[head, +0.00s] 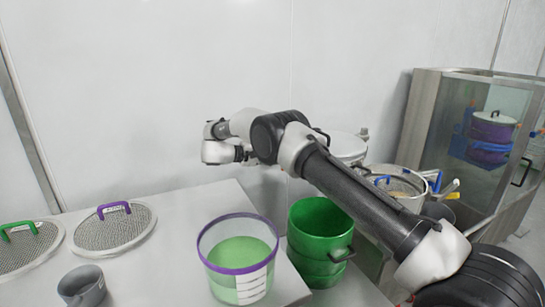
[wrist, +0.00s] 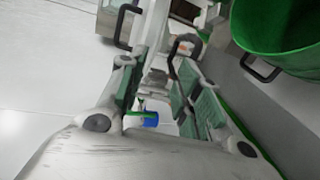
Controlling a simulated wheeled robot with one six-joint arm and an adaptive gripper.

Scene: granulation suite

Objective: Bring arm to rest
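My arm reaches from the lower right up over the bench in the head view, with its wrist joints bent near the back wall. My gripper cannot be made out in the head view. In the wrist view my gripper (wrist: 158,92) shows two fingers with green pads, spread apart with a gap between them. Nothing is held in the gap; a small blue item (wrist: 150,120) and other things show beyond it.
A purple-rimmed clear tub (head: 238,271) with green contents and stacked green pots (head: 318,245) stand below my arm. Two mesh lids (head: 112,229) and a grey cup (head: 82,287) are left. A glass-sided cabinet (head: 425,120) is right. Space above the left bench is clear.

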